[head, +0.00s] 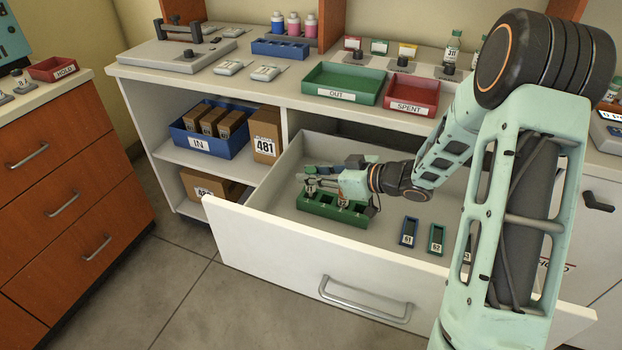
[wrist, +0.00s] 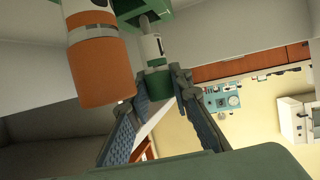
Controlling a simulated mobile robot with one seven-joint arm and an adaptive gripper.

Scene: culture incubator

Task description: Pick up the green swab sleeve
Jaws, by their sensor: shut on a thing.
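The green swab sleeve (wrist: 156,78), a slim tube with a white part and green bands, stands between my fingertips in the wrist view. My gripper (wrist: 163,86) is shut on it; in the head view my gripper (head: 311,184) is low over the open drawer, at the left of a green rack (head: 347,213). The rack also shows at the top of the wrist view (wrist: 128,12). The sleeve's end is close to the rack; whether it still touches it I cannot tell. In the head view the sleeve is too small to make out clearly.
An orange-ended tube (wrist: 102,72) stands close beside my fingers. The drawer (head: 300,258) also holds a blue holder (head: 408,232) and a green holder (head: 437,239) at the right. The green OUT tray (head: 342,84) and red SPENT tray (head: 411,95) stand on the counter above.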

